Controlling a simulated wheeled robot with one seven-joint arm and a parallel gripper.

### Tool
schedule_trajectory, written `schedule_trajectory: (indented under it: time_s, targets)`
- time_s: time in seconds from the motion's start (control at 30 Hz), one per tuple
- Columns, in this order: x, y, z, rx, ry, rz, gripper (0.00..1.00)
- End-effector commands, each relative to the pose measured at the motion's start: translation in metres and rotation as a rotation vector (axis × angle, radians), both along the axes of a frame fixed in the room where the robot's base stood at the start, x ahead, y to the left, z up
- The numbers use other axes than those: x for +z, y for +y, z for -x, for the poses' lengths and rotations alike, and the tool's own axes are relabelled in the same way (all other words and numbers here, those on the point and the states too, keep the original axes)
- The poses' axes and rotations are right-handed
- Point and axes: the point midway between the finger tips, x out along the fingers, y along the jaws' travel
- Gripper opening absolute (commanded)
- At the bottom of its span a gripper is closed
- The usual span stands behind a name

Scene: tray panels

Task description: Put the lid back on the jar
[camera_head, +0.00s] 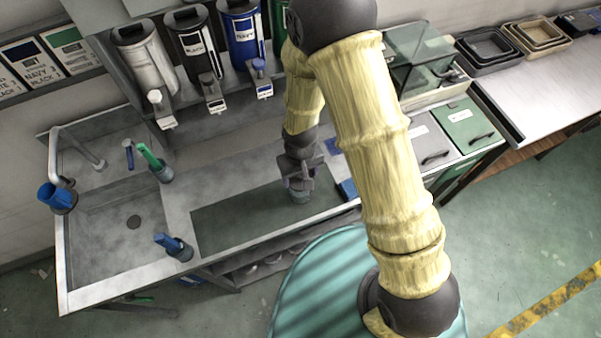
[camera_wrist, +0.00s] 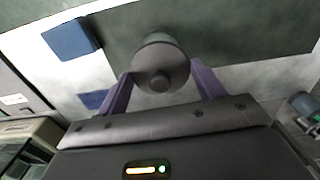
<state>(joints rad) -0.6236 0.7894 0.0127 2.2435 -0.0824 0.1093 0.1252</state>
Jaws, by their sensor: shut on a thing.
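My gripper (camera_head: 300,183) points down over the dark green mat on the counter. In the wrist view its two purple fingers (camera_wrist: 163,88) stand on either side of a round grey lid (camera_wrist: 160,51) with a dark knob, and they are shut on it. In the head view a small grey-green round thing (camera_head: 300,197) shows right under the fingers. I cannot tell there whether it is the lid or the jar. The lid covers whatever is below it in the wrist view, so I cannot tell whether it touches a jar.
The dark green mat (camera_head: 230,227) is mostly bare left of my gripper. A blue block (camera_wrist: 72,40) lies close by, also in the head view (camera_head: 347,188). Blue cups (camera_head: 174,247) and a sink (camera_head: 110,240) are left; dispensers (camera_head: 195,45) hang behind; lidded bins (camera_head: 468,125) are right.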

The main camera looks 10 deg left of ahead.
Motion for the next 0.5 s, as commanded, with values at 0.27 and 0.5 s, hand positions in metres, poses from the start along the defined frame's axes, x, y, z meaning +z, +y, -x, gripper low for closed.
schedule_trajectory:
  time_s: [0.27,0.5]
  targets:
    - [0.0002,0.0001,-0.0001,0.0,0.0,0.0,0.79]
    - [0.0001,0.0,0.0,0.0,0.0,0.0,0.93]
